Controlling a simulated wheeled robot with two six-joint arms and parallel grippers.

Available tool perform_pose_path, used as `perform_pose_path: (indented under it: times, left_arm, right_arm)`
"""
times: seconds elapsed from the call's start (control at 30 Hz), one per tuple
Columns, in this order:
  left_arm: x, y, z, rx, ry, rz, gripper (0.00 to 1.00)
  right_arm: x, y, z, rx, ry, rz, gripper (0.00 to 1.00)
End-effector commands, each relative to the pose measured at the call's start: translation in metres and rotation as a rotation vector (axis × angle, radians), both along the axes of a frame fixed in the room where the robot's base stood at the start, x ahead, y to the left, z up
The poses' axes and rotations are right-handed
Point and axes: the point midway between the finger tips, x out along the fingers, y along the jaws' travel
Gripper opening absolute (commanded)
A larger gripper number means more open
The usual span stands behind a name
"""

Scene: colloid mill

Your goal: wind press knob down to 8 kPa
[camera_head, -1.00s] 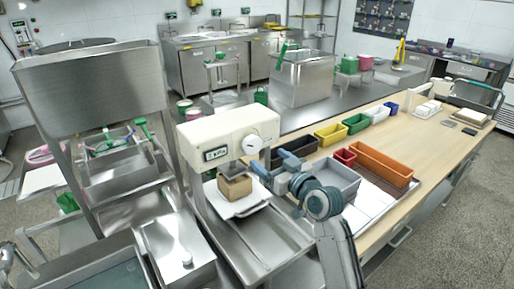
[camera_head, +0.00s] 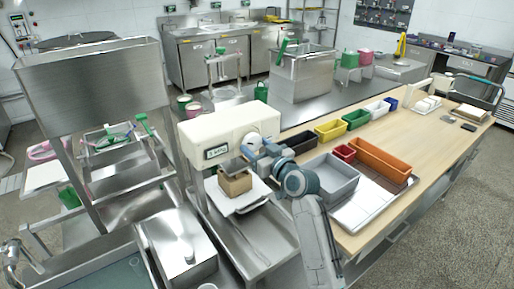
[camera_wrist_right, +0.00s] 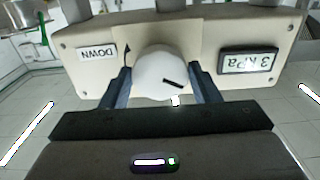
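The white round press knob (camera_head: 270,141) is on the front of the cream press head (camera_head: 222,132). In the right wrist view, the knob (camera_wrist_right: 162,74) has a dark mark pointing down and right. My right gripper (camera_wrist_right: 161,76) has one finger on each side of the knob, both meeting its edges with no clear gap. The gripper also shows in the head view (camera_head: 256,150). A DOWN label (camera_wrist_right: 98,53) with a curved arrow is beside the knob. The kPa display (camera_wrist_right: 248,61) is on the other side, upside down here; its digit looks like 3. My left gripper is out of view.
A brown block (camera_head: 235,184) is under the press head on a white tray (camera_head: 255,197). A grey bin (camera_head: 333,180) and an orange bin (camera_head: 382,160) stand right of my arm. The wooden bench (camera_head: 430,135) has free room.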

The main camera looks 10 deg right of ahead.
Motion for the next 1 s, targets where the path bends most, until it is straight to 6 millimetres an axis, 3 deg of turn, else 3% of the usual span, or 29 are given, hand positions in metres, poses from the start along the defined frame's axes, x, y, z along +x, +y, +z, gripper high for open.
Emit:
perform_pose_path:
  times: [0.47, 1.0]
  left_arm:
    - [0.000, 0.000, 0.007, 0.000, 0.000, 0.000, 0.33]
    - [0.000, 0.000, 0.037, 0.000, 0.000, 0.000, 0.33]
  right_arm:
    - [0.000, 0.000, 0.002, 0.092, 0.039, 0.000, 0.33]
    - [-0.001, 0.002, 0.003, 0.525, 0.217, 0.001, 0.33]
